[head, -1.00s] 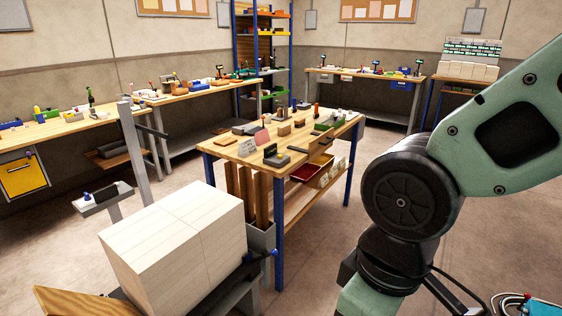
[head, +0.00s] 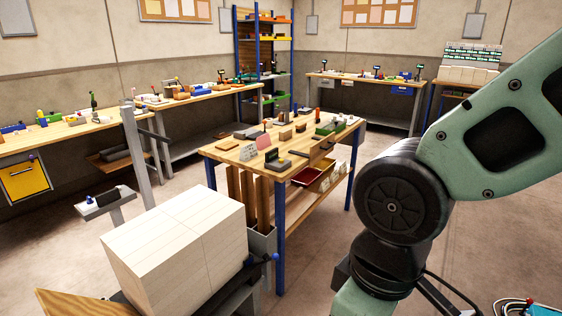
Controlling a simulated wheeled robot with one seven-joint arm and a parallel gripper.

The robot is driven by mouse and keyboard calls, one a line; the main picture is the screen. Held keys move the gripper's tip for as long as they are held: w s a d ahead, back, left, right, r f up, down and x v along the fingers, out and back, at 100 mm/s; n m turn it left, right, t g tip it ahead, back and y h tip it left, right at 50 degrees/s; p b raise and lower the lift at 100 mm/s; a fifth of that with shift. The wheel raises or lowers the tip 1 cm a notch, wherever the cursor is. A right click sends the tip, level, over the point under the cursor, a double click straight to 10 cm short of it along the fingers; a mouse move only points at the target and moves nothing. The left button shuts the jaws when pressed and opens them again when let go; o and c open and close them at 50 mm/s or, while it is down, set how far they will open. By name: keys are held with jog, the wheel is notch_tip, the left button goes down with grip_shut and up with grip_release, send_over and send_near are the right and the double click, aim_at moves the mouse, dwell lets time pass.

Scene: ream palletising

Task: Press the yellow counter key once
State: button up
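I cannot make out a yellow counter key in the head view. A small grey shelf (head: 108,206) on an upright grey post (head: 136,155) carries a dark block (head: 109,197) and a small blue knob; no yellow key shows on it at this size. My arm fills the right side of the picture. My gripper is outside the view, so its distance from any key cannot be seen.
A large pale stack of reams (head: 178,250) stands in front of the post, with a tilted wooden board (head: 80,303) at its lower left. A wooden workbench (head: 222,156) with blue legs stands mid-room. Floor is clear between the benches (head: 190,172).

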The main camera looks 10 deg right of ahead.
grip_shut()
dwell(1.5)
